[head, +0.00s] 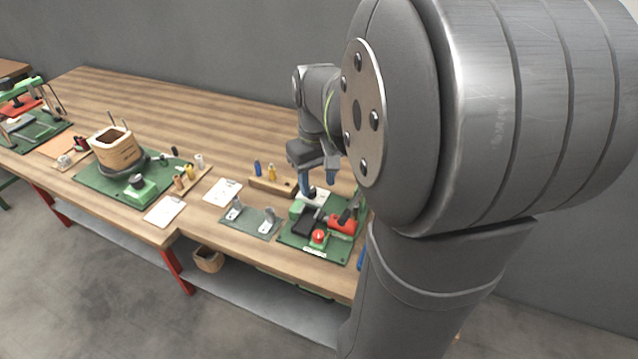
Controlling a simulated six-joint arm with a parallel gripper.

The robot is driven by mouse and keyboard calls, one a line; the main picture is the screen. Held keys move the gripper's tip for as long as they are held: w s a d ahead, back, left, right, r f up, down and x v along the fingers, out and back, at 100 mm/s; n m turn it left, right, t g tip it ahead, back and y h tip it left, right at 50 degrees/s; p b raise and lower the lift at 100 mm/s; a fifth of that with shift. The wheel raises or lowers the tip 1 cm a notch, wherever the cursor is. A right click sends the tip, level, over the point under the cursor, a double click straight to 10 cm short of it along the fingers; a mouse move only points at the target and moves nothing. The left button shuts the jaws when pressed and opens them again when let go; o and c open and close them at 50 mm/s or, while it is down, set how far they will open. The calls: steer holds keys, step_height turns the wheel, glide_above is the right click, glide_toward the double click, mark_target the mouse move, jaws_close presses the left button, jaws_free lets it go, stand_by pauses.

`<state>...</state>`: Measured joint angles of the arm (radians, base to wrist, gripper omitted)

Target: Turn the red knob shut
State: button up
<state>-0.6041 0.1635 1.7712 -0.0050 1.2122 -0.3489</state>
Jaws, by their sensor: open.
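The red knob (319,236) sits on a small green block at the front of a green board (325,252) near the table's front edge. Behind it on the board are a dark block and a second red part (342,223) with a dark lever. My gripper (306,184) is above the back left of the board, pointing down, apart from the knob. It is open. Whether anything lies between its fingers is too small to tell. My own arm hides the right side of the board and the table beyond.
A green-grey plate with two metal brackets (250,222) lies left of the board. A wooden rack (270,186) with small blue and yellow pieces stands behind. The table's back middle is clear.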

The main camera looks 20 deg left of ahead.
steer(key=s+a+f+n+h, duration=0.1)
steer(key=s+f+n+h, duration=0.35)
steer(key=f, duration=0.45)
steer(key=n+t+h, duration=0.3)
steer(key=n+t, duration=1.3)
glide_toward(314, 239)
steer(key=shift+t+y, duration=0.25)
steer(key=shift+t, duration=0.05)
steer(key=x, duration=1.1)
steer(key=shift+w+d+f, duration=0.1)
steer(key=shift+d+f, duration=0.1)
steer(key=shift+d, duration=0.1)
